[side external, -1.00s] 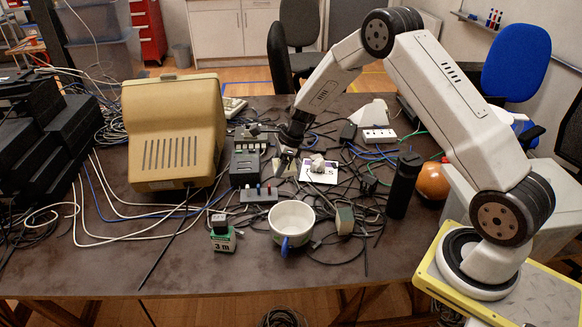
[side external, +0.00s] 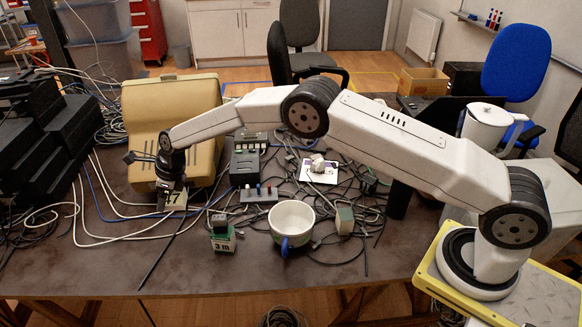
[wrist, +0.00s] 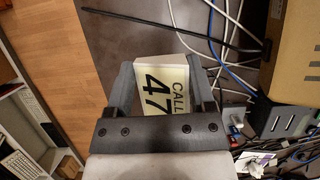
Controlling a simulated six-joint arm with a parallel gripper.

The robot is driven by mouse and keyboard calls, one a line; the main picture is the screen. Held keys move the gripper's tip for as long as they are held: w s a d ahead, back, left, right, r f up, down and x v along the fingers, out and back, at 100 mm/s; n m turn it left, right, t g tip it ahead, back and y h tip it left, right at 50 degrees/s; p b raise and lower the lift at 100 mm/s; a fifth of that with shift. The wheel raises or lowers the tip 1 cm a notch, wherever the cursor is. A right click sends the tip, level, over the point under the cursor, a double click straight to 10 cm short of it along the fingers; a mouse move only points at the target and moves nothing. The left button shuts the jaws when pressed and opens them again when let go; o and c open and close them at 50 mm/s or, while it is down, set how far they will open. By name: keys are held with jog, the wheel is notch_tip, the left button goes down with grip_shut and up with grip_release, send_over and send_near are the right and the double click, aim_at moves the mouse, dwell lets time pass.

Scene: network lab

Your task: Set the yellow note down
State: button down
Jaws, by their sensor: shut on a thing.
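The yellow note (side external: 173,199) is pale yellow with dark print. In the wrist view the note (wrist: 165,83) reads "CALL 47" and sits between my two fingers. My gripper (side external: 171,188) points down in front of the beige monitor, shut on the note. In the wrist view my gripper (wrist: 160,75) has a dark finger on each side of it. The note is at or just above the dark tabletop (side external: 110,270); I cannot tell if it touches.
The beige monitor (side external: 198,108) stands close behind my gripper. White and blue cables run across the table nearby. Bare table lies in front.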

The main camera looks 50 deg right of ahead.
notch_tip(320, 180, down, 4)
jog(key=a, duration=0.1)
send_over(173, 244)
jog(key=d, duration=0.1)
jog(key=shift+s+f, duration=0.25)
jog(key=shift+f, duration=1.45)
jog(key=shift+s+f, duration=0.2)
jog(key=shift+f, duration=1.45)
jog(key=shift+f, duration=2.1)
jog(key=shift+f, duration=0.1)
grip_release()
jog(key=shift+r, duration=0.25)
